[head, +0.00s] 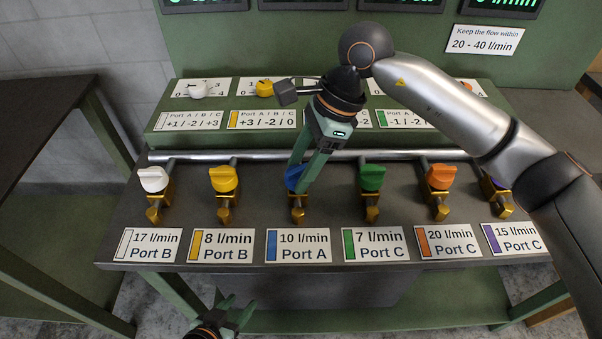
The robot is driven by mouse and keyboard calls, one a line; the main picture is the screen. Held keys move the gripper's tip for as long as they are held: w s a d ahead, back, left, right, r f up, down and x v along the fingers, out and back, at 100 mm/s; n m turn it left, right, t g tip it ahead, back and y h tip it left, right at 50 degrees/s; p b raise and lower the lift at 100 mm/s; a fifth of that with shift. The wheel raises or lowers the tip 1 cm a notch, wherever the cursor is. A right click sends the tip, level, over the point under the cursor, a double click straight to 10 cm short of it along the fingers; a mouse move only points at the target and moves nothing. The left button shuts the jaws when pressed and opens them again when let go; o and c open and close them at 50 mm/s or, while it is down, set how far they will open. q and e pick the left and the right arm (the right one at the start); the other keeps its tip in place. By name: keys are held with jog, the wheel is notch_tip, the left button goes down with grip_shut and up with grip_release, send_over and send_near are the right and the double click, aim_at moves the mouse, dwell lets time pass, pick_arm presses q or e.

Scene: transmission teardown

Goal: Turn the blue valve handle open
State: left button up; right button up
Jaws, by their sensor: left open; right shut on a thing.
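The blue valve handle (291,179) stands on a brass valve (297,208) above the label "10 l/min Port A" (297,245). My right gripper (299,179) reaches down from above, its green fingers shut on the blue handle and hiding part of it. The handle's exact turn angle is hard to tell behind the fingers. My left gripper (233,314) is at the bottom edge, open and empty, in front of and below the bench.
White (153,179), yellow (223,178), green (372,177) and orange (439,177) handles flank the blue one along a metal pipe (400,155). A purple handle (491,184) is partly behind my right arm. A sign (487,39) reads "Keep the flow within 20 - 40 l/min".

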jog(key=n+g+b, duration=0.1)
jog(key=n, duration=0.1)
jog(key=shift+w+f+n, duration=0.1)
jog(key=shift+n, duration=0.3)
jog(key=n+h, duration=0.1)
jog(key=n, duration=0.1)
jog(key=shift+n+g+b, duration=0.4)
jog(key=shift+w+a+n+g+h, duration=0.1)
jog(key=shift+n+g+h, duration=0.3)
jog(key=shift+n, duration=0.8)
jog(key=shift+n+h, duration=0.4)
jog(key=shift+n, duration=1)
jog(key=shift+g, duration=0.3)
jog(key=o, duration=1.4)
jog(key=shift+c, duration=0.2)
